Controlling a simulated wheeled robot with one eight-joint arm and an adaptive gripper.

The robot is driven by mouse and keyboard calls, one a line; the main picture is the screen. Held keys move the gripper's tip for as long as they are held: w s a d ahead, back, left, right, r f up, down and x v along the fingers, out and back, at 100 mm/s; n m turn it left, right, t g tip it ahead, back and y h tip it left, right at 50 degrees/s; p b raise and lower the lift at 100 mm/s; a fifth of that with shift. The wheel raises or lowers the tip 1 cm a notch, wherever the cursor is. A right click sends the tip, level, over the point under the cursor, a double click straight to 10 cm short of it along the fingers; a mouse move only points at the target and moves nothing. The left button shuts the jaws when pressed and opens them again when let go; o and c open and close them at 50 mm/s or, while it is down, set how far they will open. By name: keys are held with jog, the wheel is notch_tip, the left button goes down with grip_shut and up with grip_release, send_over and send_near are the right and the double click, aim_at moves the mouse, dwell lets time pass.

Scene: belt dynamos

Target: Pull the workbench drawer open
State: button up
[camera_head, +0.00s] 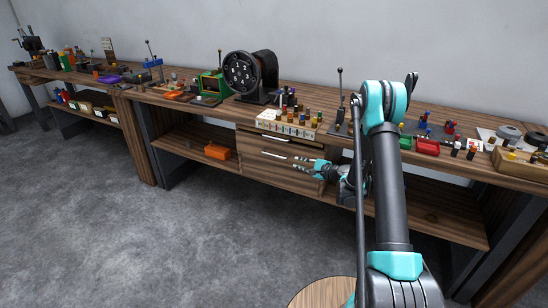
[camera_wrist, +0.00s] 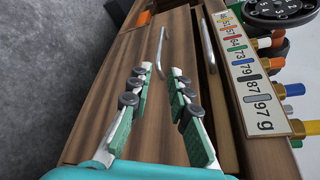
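The workbench (camera_head: 440,207) has a drawer unit under its top with two wooden fronts. The lower drawer front (camera_head: 262,171) has a pale bar handle (camera_head: 271,155), which also shows in the wrist view (camera_wrist: 161,50). The upper, narrower front has a second bar handle (camera_head: 267,138), at the right in the wrist view (camera_wrist: 208,45). Both drawers look closed. My gripper (camera_head: 309,163) is in front of the lower drawer, near the right end of its handle. In the wrist view my gripper (camera_wrist: 162,68) is open and empty, with the lower handle just beyond and between its fingertips.
A numbered rack with coloured-top pieces (camera_head: 288,123) stands on the bench above the drawers. A dark round machine (camera_head: 250,75) is behind it. An orange box (camera_head: 217,152) sits on the left shelf. A round wooden top (camera_head: 322,292) is in the foreground. Grey floor before the drawers is clear.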

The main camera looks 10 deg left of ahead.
jog(key=x, duration=1.7)
jog(key=shift+w+a, duration=0.15)
jog(key=shift+w, duration=0.05)
grip_shut()
